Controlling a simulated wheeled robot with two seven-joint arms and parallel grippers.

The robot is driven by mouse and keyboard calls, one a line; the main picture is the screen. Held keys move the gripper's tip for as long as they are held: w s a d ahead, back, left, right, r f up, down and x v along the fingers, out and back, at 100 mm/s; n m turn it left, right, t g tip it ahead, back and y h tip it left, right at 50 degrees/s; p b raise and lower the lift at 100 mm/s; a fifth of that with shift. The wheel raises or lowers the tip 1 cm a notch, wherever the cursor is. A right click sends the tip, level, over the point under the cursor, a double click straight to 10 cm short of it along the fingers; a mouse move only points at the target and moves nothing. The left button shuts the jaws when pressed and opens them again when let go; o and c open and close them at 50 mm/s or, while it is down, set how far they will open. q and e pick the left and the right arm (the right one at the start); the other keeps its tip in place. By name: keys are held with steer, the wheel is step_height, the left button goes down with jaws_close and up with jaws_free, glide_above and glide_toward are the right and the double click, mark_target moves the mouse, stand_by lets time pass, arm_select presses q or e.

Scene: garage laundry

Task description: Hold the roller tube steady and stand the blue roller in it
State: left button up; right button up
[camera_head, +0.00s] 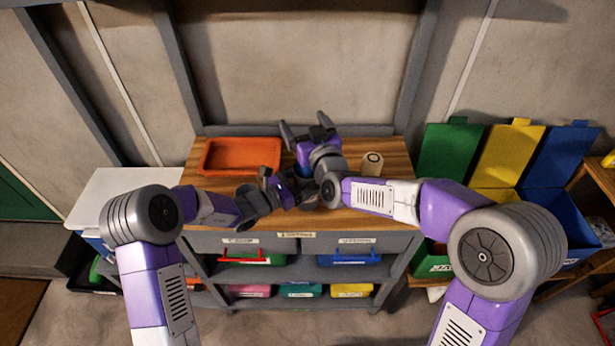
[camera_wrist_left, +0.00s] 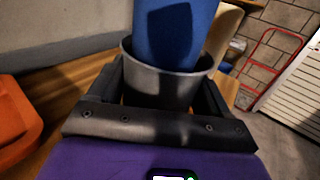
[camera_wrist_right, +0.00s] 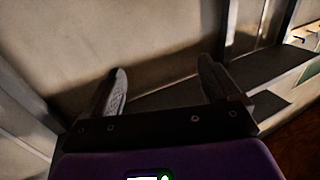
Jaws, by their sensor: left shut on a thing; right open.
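In the left wrist view, a grey roller tube (camera_wrist_left: 165,88) stands between the fingers of my left gripper (camera_wrist_left: 158,95), which is shut on it. The blue roller (camera_wrist_left: 172,35) stands inside the tube, its lower end hidden by the rim and its top out of frame. In the head view my left gripper (camera_head: 282,188) is low over the wooden bench, and my arms mostly hide the tube and roller. My right gripper (camera_head: 306,133) is open and empty near the back of the bench; its spread fingers also show in the right wrist view (camera_wrist_right: 162,88).
An orange tray (camera_head: 240,140) is on the bench (camera_head: 395,152) at back left. A cream cylinder (camera_head: 372,162) stands at right. The wall is close behind the right gripper. Green, yellow and blue bins (camera_head: 447,152) stand right of the bench.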

steer(key=v, duration=1.1)
steer(key=shift+s, duration=0.15)
steer(key=shift+d, duration=0.1)
arm_select(q)
steer(key=o, duration=1)
steer(key=shift+c, duration=0.2)
steer(key=v, duration=1.2)
